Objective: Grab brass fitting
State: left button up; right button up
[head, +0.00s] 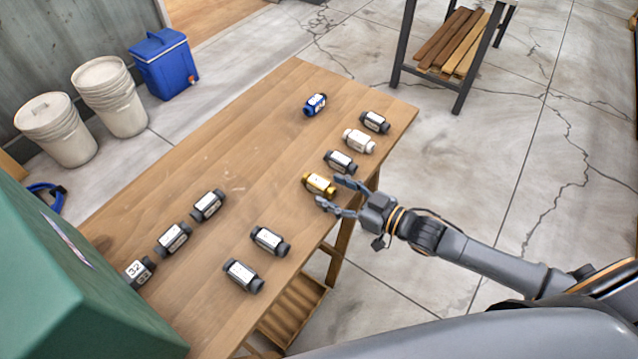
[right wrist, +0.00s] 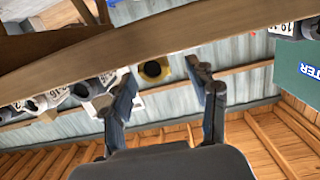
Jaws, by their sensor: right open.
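The brass fitting (head: 319,184) is a gold-coloured cylinder with a white label, lying on the wooden table (head: 235,170) near its right edge. My right gripper (head: 331,193) is open and empty, with its fingertips at the near end of the brass fitting. In the right wrist view, the round end of the brass fitting (right wrist: 153,70) shows between the two spread fingers of the right gripper (right wrist: 162,75), just beyond the table edge. I cannot tell whether the fingers touch it. My left gripper is not in view.
Black fittings (head: 341,162) and a white fitting (head: 359,141) lie in a row beyond the brass one. A blue fitting (head: 315,104) lies further back. Several more black fittings (head: 270,241) lie toward the left. A green box (head: 70,280) fills the lower left.

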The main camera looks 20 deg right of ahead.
aim_at(325, 184)
jog(key=x, duration=0.3)
jog(key=shift+w+r+p, duration=0.3)
jog(key=shift+w+r, duration=0.05)
jog(key=shift+w, duration=0.1)
jog(key=shift+w+a+f, duration=0.2)
jog(key=shift+w+a, duration=0.2)
grip_shut()
